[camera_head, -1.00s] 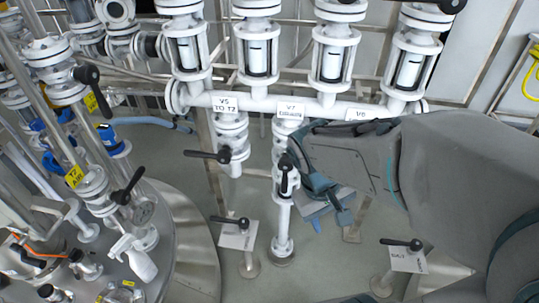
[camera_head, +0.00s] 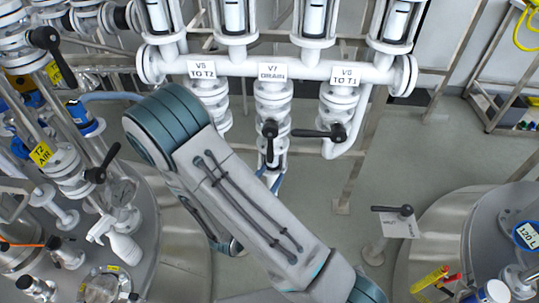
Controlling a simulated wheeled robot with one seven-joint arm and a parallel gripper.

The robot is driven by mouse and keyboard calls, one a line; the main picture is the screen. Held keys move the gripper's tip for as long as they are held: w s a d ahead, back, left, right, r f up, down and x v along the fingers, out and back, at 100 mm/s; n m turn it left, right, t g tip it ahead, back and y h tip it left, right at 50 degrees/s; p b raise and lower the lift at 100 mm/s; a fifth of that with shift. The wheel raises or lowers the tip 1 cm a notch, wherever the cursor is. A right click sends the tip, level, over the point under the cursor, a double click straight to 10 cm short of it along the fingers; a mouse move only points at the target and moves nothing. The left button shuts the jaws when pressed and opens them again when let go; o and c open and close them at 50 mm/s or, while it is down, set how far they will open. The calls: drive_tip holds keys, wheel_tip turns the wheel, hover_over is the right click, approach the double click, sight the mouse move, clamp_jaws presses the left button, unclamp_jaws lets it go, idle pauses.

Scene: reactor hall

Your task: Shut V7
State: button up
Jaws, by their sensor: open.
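The V7 drain label (camera_head: 271,71) hangs on the white manifold, between the other two valve labels. Below it, the V7 valve (camera_head: 272,100) has a black handle (camera_head: 269,140) pointing down along its vertical pipe. My gripper (camera_head: 279,182) is mostly hidden behind my own arm. Nothing is visibly held.
The V6 handle (camera_head: 320,133) lies sideways just right of V7, its tip near the V7 handle. The V5 valve (camera_head: 213,105) is at left, its lower part hidden by my arm. Tanks stand left and right. Grey floor is clear at centre right.

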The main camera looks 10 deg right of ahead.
sight(269, 154)
drive_tip(key=a+f+n+t+y, duration=0.2)
drive_tip(key=a+f+n+y, duration=0.1)
drive_tip(key=x, duration=1.4)
drive_tip(key=shift+w+a+f, duration=0.15)
drive_tip(key=shift+w+a, duration=0.05)
drive_tip(key=shift+a, duration=0.05)
clamp_jaws()
